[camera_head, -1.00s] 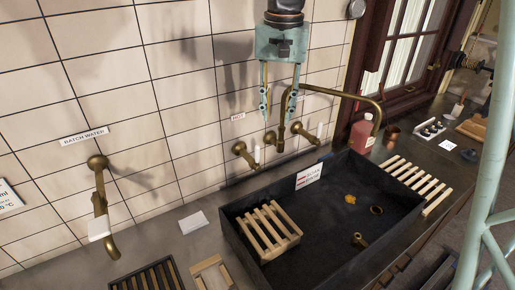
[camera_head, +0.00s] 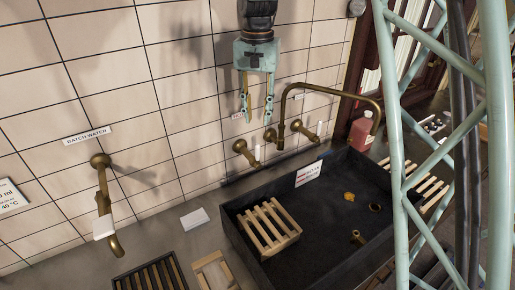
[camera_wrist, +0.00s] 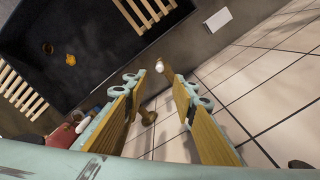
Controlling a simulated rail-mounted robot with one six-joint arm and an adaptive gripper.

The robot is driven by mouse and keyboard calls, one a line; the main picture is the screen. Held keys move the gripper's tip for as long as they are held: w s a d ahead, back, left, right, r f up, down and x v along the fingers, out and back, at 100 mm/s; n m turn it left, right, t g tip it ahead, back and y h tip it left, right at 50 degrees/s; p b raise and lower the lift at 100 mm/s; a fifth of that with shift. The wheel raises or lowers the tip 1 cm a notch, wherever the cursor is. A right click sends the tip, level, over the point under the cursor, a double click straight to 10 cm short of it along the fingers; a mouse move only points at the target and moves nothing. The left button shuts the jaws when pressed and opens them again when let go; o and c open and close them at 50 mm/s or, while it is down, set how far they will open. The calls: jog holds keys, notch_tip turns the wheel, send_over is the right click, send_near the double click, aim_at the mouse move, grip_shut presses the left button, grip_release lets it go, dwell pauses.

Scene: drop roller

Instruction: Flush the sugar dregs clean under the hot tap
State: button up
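The amber sugar dregs (camera_head: 349,196) lie as a small blob on the floor of the dark sink (camera_head: 325,225); they also show in the wrist view (camera_wrist: 70,59). A brass tap spout (camera_head: 335,95) arches over the sink. Below it on the wall are a left valve (camera_head: 240,147) with a white-tipped lever and a right valve (camera_head: 298,127). A HOT label (camera_head: 237,115) sits above the left valve, partly hidden by my finger. My gripper (camera_head: 257,115) is open and empty, pointing down above the left valve. In the wrist view, brass fittings with a white tip (camera_wrist: 160,67) show between the fingers.
A wooden slatted rack (camera_head: 267,228) lies in the sink's left end, another beside its right end. A pink bottle (camera_head: 361,132) stands behind the right corner. A separate batch-water tap (camera_head: 102,195) is at left. My lattice column covers the right side.

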aim_at(257, 144)
jog(key=shift+f, duration=6.9)
jog(key=shift+c, duration=0.2)
grip_shut()
